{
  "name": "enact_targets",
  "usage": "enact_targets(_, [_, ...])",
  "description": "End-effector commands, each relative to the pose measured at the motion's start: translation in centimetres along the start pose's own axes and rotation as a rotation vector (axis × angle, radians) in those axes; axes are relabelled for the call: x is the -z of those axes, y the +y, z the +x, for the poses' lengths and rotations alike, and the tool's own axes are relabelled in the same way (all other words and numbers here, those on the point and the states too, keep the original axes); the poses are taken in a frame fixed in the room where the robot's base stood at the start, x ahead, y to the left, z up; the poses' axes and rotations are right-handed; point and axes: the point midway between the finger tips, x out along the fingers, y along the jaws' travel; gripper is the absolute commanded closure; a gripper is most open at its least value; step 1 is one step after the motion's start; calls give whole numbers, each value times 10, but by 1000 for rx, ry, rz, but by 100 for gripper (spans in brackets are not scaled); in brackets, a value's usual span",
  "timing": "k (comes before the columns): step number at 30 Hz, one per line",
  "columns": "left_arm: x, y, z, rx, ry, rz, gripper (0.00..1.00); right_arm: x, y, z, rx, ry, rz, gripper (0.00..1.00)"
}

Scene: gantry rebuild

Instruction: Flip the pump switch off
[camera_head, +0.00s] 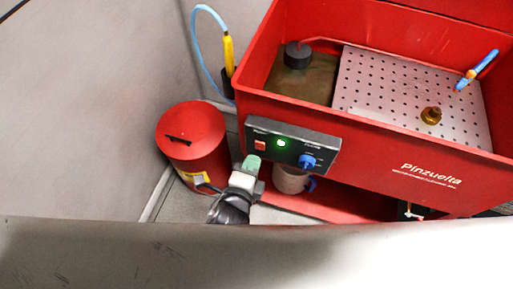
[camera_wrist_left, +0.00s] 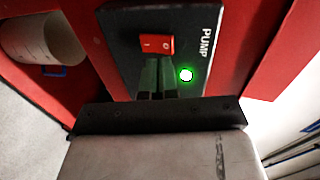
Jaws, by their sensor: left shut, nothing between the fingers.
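The pump switch (camera_head: 260,145) is a small red rocker on the left of the dark control panel (camera_head: 321,154) of a red parts washer. In the left wrist view the red switch (camera_wrist_left: 158,45) shows the marks I and O, next to the word PUMP. Which side is pressed in I cannot tell. A green lamp (camera_head: 281,143) beside it is lit, also in the left wrist view (camera_wrist_left: 186,75). My left gripper (camera_head: 252,161) is shut and empty, with its tips just below the switch; whether they touch it I cannot tell. My right gripper is not in view.
A blue knob (camera_head: 307,161) is at the panel's right. A red can (camera_head: 191,135) stands left of the washer. The basin (camera_head: 405,115) holds a perforated plate, a brass part and a blue brush. A white cylinder (camera_head: 290,181) sits under the panel.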

Motion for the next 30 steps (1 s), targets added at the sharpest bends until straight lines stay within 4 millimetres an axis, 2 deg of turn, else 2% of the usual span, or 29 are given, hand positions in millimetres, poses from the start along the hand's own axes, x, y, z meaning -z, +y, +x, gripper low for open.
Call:
enact_targets(3, [0,-9,18,3,0,2,100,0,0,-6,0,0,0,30])
enact_targets(9, [0,-12,33,0,0,0,100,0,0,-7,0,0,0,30])
enact_targets(21, [0,-12,35,-2,0,0,100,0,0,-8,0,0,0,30])
enact_targets(23, [0,-15,35,-7,1,1,100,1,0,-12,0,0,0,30])
enact_targets(27, [0,-22,38,-48,2,2,100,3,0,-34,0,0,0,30])
enact_targets(30, [0,-14,39,-48,1,0,100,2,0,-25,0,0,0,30])
